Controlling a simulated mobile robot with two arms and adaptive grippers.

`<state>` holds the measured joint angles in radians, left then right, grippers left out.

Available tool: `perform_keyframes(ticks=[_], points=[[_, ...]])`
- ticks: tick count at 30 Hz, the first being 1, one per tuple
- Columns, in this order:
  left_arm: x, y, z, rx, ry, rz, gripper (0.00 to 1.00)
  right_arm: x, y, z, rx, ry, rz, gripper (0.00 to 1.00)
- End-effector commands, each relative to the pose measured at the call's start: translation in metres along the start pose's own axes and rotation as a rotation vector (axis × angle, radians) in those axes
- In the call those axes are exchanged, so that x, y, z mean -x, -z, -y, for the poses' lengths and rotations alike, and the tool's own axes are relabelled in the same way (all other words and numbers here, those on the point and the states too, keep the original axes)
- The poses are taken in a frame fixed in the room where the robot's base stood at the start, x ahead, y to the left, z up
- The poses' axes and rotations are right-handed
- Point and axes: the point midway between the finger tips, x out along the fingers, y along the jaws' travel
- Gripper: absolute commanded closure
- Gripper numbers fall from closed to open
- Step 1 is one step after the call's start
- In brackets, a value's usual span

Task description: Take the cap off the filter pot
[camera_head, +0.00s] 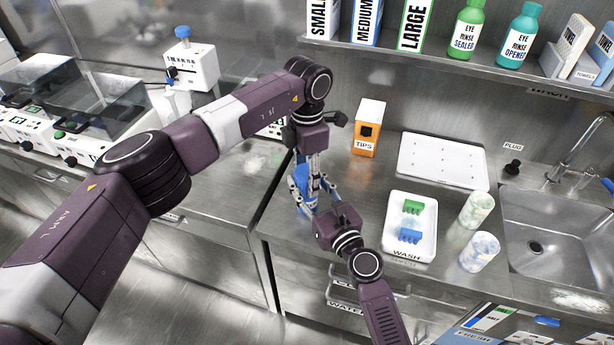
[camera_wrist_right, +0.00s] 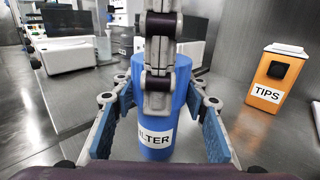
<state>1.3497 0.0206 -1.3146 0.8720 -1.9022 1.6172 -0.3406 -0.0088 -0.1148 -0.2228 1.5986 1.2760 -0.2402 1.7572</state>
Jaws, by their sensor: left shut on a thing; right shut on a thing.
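The blue filter pot (camera_wrist_right: 183,98) stands upright on the steel worktop, its white label partly covered in the right wrist view. It also shows in the head view (camera_head: 300,190), mostly behind my grippers. My right gripper (camera_wrist_right: 160,118) is shut around the pot's body, with one blue pad on each side. My left gripper (camera_wrist_right: 158,85) comes down from above onto the top of the pot and is shut there. Its fingers pass in front of the pot and hide most of the cap, so I cannot make out the cap's edge.
An orange TIPS box (camera_head: 366,135) stands behind the pot to the right. A white WASH tray (camera_head: 424,205) holds green and blue pieces. Two mottled cups (camera_head: 479,250) stand beside the sink (camera_head: 570,240). A white drying board (camera_head: 443,160) lies behind.

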Motion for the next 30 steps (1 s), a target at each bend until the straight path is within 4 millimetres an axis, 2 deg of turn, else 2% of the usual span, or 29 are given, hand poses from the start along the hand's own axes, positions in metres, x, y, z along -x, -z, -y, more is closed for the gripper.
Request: perform_keyframes(ticks=[1, 2, 6, 17, 25, 30], points=[[0.001, -0.001, -0.002, 0.0, -0.005, 0.003, 0.86, 0.0, 0.001, -0.003, 0.0, -0.006, -0.002, 1.0], [0.001, -0.001, -0.002, 0.0, -0.005, 0.004, 0.56, 0.0, 0.001, -0.003, 0.0, -0.006, -0.003, 1.0], [0.001, -0.001, -0.001, 0.001, -0.004, 0.003, 0.4, 0.0, 0.001, -0.002, 0.0, -0.005, -0.002, 1.0], [0.004, -0.001, -0.001, 0.002, -0.002, 0.002, 0.39, 0.0, 0.001, -0.001, 0.0, -0.002, -0.002, 1.0], [0.037, 0.0, -0.001, 0.002, -0.003, 0.003, 0.39, 0.0, 0.001, 0.0, 0.001, 0.0, -0.001, 1.0], [0.05, 0.0, -0.001, 0.007, -0.002, 0.002, 0.41, 0.0, 0.001, 0.0, 0.001, 0.0, -0.001, 1.0]])
